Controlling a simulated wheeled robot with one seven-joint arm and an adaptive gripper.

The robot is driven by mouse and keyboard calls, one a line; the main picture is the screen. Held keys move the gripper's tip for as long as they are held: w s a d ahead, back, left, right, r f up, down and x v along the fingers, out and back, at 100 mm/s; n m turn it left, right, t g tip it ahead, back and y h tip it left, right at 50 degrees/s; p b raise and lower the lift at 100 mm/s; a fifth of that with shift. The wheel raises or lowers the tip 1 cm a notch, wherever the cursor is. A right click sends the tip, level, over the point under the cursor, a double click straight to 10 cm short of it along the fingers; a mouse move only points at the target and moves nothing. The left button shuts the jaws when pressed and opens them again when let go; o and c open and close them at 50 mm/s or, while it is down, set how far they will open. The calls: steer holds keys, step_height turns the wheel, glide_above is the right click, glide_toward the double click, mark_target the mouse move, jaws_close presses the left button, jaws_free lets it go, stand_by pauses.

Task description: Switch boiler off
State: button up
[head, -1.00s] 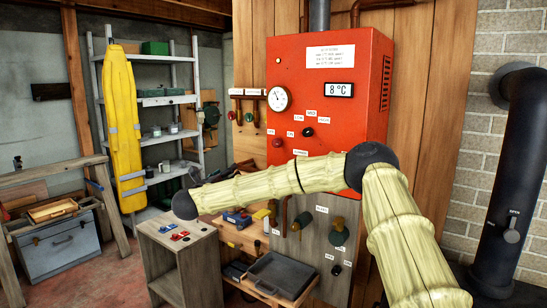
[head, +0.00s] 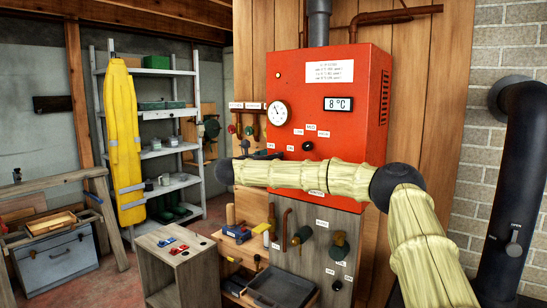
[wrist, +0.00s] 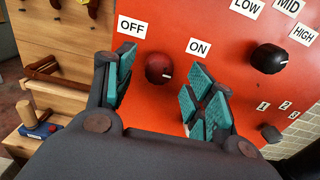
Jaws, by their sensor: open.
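The boiler is a red cabinet (head: 350,135) on a wooden panel, with a round gauge and an "8 °C" display. In the wrist view a round dark-red knob (wrist: 159,68) sits on the red front between an OFF label (wrist: 131,27) at its left and an ON label (wrist: 199,47) at its right. The knob's white mark points right, towards ON. My gripper (wrist: 163,77) is open, with one teal-padded finger on each side of the knob. I cannot tell whether either finger touches it. In the head view my arm hides this knob.
A black knob (wrist: 268,58) with LOW, MID and HIGH labels is right of my gripper. A smaller dark knob (wrist: 270,133) is below it. Pipes and valves (head: 338,246) are under the boiler. A small wooden cabinet (head: 168,262) stands left, and a black pipe (head: 522,160) right.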

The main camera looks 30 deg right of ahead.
steer(key=shift+x, duration=1)
steer(key=c, duration=1)
steer(key=shift+n, duration=0.3)
steer(key=shift+w+a+f+n+p, duration=0.1)
steer(key=shift+n+p, duration=0.6)
steer(key=shift+n, duration=3.65)
steer(key=shift+w+a+f+n+p, duration=0.1)
steer(key=shift+n+p, duration=0.6)
steer(key=shift+n, duration=3.65)
